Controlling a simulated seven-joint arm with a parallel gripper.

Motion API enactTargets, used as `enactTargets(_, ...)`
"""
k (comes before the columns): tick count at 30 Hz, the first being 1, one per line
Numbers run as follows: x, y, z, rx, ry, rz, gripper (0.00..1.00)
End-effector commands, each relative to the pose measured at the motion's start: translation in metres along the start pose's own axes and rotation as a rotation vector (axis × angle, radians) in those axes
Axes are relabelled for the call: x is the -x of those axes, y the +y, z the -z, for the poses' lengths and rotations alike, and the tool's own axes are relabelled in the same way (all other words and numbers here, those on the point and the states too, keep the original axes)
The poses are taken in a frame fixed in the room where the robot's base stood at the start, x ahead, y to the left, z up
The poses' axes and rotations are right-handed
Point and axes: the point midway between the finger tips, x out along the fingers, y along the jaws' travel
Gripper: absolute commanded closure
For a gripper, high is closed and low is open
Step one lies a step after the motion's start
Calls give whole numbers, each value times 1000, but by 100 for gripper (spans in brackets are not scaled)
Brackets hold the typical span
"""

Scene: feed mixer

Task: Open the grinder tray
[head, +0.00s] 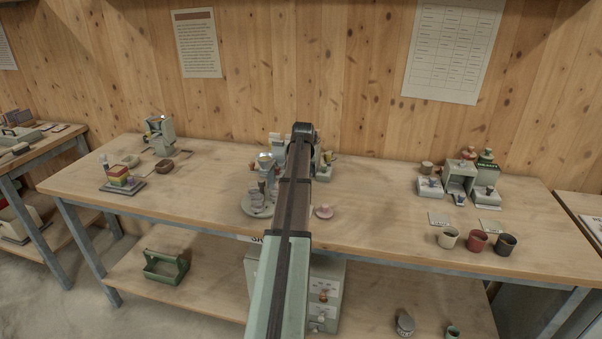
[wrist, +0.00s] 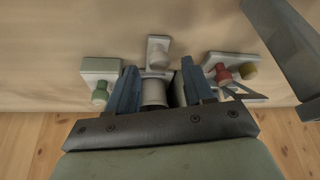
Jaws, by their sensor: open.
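My gripper (wrist: 159,76) is open, its two blue fingers apart in the wrist view. Between them is a pale grey cylinder (wrist: 153,93); I cannot tell whether the fingers touch it. A pale T-shaped part (wrist: 158,48) lies just beyond the fingertips; I cannot tell whether it is the grinder tray. A pale block with a green knob (wrist: 100,92) is left of the fingers, and a red knob (wrist: 223,75) is to the right. In the head view my arm covers the gripper and much of the central equipment (head: 266,163).
The long workbench (head: 370,205) has equipment at its left and several pale units (head: 460,175) at its right. Several cups (head: 478,242) stand near its right front edge. A small pink item (head: 324,212) lies beside my arm. Bare bench lies between the groups.

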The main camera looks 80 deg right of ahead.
Motion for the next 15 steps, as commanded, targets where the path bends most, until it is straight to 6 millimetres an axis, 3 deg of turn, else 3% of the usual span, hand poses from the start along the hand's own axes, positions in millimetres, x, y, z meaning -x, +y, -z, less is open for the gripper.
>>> enactTargets(5,-11,0,0,0,0,0,48)
enactTargets(15,-12,0,0,0,1,0,49)
